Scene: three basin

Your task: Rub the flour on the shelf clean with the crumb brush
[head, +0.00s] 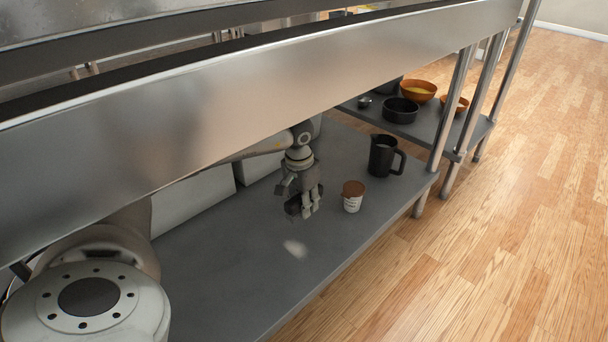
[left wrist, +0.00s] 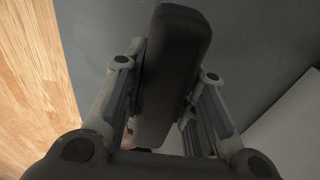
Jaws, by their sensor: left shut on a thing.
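The flour (head: 295,248) is a small pale patch on the grey lower shelf (head: 235,275), toward its front edge. My left gripper (head: 306,203) is over the shelf, beyond the flour in the head view. It is shut on a dark block-shaped thing, the crumb brush (head: 293,207). In the left wrist view the brush (left wrist: 172,75) is a long dark bar between the two fingers. Its bristles cannot be made out, and I cannot tell whether it touches the shelf. The flour does not show in the left wrist view. My right gripper is not in view.
A brown-lidded white cup (head: 352,197) stands just right of my left gripper. A black pitcher (head: 383,156) stands behind it. A steel upper shelf edge (head: 250,88) crosses above. Bowls (head: 418,90) and a black pan (head: 400,110) sit on the farther shelf. The shelf around the flour is clear.

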